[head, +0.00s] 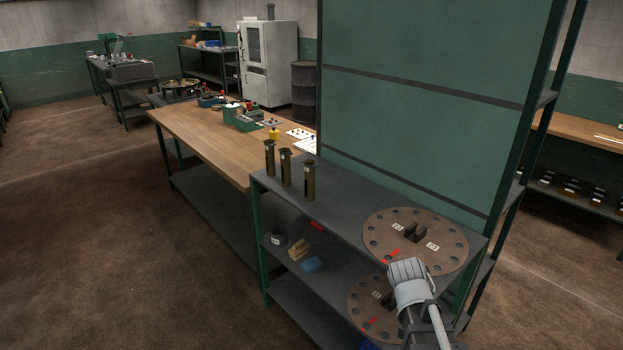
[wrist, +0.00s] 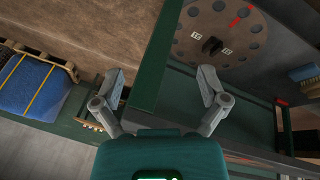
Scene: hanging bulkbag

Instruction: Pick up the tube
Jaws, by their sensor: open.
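Several upright tubes could be meant: three olive-brown tubes with flared tops stand at the left end of the grey upper shelf (head: 345,208), a left tube (head: 270,158), a middle tube (head: 286,170) and a right tube (head: 310,180). They stand apart from one another. No tube shows in the wrist view. My gripper (wrist: 160,88) is open and empty in the wrist view, its two fingers spread on either side of a green frame edge (wrist: 150,65). In the head view my arm shows at the lower right, well away from the tubes; the fingers cannot be made out there.
A brown disc with holes (head: 416,241) lies on the upper shelf near my arm; another disc (head: 375,304) is on the shelf below. A green panel (head: 415,100) rises behind the shelf. A wooden workbench (head: 205,135) stands beyond. A blue sack (wrist: 30,85) shows in the wrist view.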

